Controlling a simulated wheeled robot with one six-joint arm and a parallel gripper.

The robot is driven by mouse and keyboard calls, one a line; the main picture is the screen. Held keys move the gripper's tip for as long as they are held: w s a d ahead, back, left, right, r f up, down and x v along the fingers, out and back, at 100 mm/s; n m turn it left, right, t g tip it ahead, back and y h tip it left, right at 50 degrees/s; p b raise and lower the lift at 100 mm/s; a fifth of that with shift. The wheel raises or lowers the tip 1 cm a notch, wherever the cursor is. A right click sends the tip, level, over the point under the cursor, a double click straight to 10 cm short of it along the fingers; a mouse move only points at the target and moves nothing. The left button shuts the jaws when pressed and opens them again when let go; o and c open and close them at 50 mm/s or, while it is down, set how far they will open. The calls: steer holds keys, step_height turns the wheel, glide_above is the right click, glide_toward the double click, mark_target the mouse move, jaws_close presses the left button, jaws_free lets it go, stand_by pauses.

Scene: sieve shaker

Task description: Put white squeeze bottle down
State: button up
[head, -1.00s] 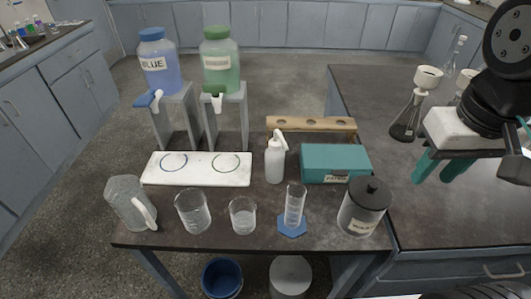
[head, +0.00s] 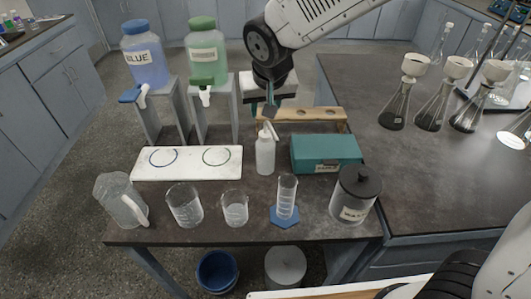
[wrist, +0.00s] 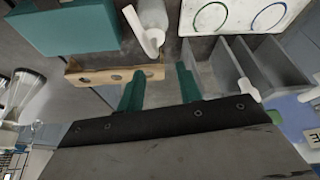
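The white squeeze bottle (head: 265,155) stands upright on the dark table, between the white two-circle plate and the teal box. Its angled nozzle shows at the top. In the wrist view the bottle (wrist: 153,17) is at the top edge, partly cut off, beyond the fingertips. My gripper (head: 262,108) hangs above and behind the bottle, near the wooden rack. In the wrist view its two teal fingers (wrist: 159,76) are apart, with nothing held between them.
The wooden rack (head: 325,116) and teal box (head: 325,153) are to the bottle's right. The white plate (head: 190,174) is left. A graduated cylinder (head: 287,195), beaker (head: 235,209) and lidded jar (head: 355,196) stand in front. Dispenser stands (head: 214,125) are back left.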

mark_target(265, 119)
steer(key=x, duration=0.5)
steer(key=shift+s+d+f, duration=0.25)
steer(key=shift+s+f, duration=0.1)
steer(key=shift+c, duration=0.2)
jaws_close()
